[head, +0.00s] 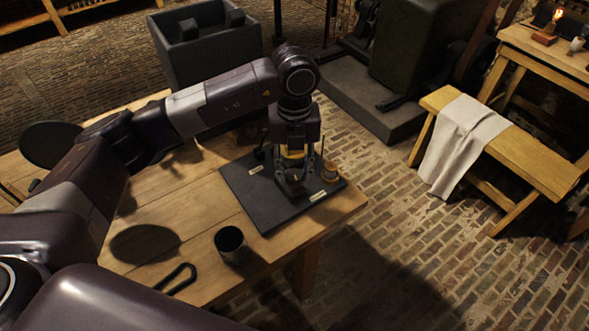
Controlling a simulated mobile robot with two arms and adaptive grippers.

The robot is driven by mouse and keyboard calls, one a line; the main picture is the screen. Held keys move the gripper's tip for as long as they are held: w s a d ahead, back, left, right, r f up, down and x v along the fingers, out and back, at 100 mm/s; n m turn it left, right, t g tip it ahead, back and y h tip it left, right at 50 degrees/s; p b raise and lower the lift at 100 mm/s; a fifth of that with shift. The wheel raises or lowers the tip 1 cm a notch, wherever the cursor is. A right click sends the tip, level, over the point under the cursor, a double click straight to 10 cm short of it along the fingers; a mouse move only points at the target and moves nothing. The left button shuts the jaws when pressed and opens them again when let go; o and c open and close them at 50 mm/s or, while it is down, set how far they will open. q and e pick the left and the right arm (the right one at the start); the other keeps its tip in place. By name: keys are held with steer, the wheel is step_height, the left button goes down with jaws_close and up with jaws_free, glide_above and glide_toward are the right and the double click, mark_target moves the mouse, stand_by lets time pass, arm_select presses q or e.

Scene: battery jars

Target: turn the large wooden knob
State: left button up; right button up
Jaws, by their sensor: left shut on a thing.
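My left gripper (292,186) points down over the black board (252,196) at the right end of the wooden table. It is shut, and its fingers hide most of what they hold, which appears to be the large wooden knob. A yellow-tan patch shows high between the fingers, but I cannot tell if it is part of the knob. A small round wood-coloured piece (329,172) with a thin upright rod stands just right of the fingers. Two pale labels lie on the board. My right gripper is not in view.
A dark metal cup (231,245) and a black loop-shaped item (175,279) are near the table's front edge. The wooden table (190,205) has bare wood left of the board. A bench with a pale cloth (465,140) stands at right across open brick floor.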

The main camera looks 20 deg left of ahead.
mark_target(294, 174)
arm_select(q)
steer(key=shift+w+r, duration=0.15)
steer(key=o, duration=1.1)
step_height(294, 174, up, 12)
steer(key=shift+f, duration=0.1)
